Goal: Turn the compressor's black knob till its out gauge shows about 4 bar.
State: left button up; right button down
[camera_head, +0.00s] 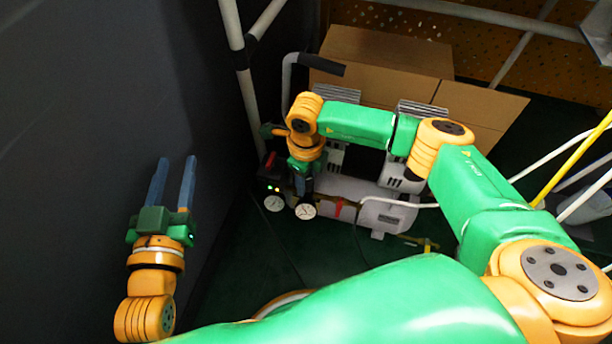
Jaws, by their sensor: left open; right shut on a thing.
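The compressor (385,208) stands on the floor at the centre, with a pale tank and grey motor heads. At its left end are two white dial gauges, a left one (274,203) and a right one (306,211); their needles are too small to read. My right gripper (303,188) points down just above the right gauge, shut at the spot of the black knob. The knob is hidden by the gripper, or too small to make out. My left gripper (172,185) is open and empty, fingers up, at the left beside the dark wall.
A black box with small lights (270,181) sits beside the gauges. The compressor's handle (321,64) rises behind my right wrist. Cardboard boxes (385,52) stand at the back. White pipes (233,25) and a yellow pole (572,165) border the space. Dark floor is free in front of the gauges.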

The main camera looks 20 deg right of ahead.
pick_arm(q)
jog(key=shift+f+g, duration=0.3)
jog(key=shift+f, duration=0.1)
pick_arm(e)
jog(key=shift+c, duration=1.9)
grip_release()
